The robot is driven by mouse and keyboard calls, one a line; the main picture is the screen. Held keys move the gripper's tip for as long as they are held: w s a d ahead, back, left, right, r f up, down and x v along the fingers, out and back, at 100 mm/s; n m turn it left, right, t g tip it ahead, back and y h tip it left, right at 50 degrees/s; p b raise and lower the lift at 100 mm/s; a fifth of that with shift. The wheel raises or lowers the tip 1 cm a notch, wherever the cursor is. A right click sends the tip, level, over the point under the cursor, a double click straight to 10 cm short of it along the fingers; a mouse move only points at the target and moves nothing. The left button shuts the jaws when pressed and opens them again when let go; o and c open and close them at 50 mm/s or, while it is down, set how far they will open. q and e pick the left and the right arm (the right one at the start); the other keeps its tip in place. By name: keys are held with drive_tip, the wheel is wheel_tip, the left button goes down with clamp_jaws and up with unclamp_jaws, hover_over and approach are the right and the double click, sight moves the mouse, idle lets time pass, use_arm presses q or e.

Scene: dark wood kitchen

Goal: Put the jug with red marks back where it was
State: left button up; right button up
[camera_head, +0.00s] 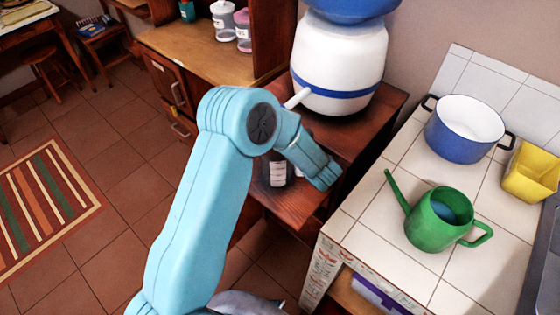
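A light blue arm, which I take to be my left, comes in from the lower left. Its gripper (322,176) is over the dark wood stand (345,139), below the white dispenser. I cannot tell whether its fingers are open or shut. A small dark, see-through jug with a pale, marked label (277,173) shows just left of the gripper, partly hidden by the arm. The colour of its marks is too small to tell, and so is whether the gripper touches it. My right gripper is not in view.
The white dispenser with a blue band (338,62) stands on the wood stand. On the tiled counter (370,235) are a green watering can (432,232), a blue pot (462,138) and a yellow container (530,175). Two labelled jars (223,22) stand on the back cabinet.

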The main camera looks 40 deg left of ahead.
use_arm(q)
drive_tip(key=shift+w+a+f, duration=0.3)
drive_tip(key=shift+f, duration=0.15)
drive_tip(key=shift+s+r, duration=0.1)
drive_tip(key=shift+c, duration=0.3)
clamp_jaws()
drive_tip(key=shift+r, duration=0.1)
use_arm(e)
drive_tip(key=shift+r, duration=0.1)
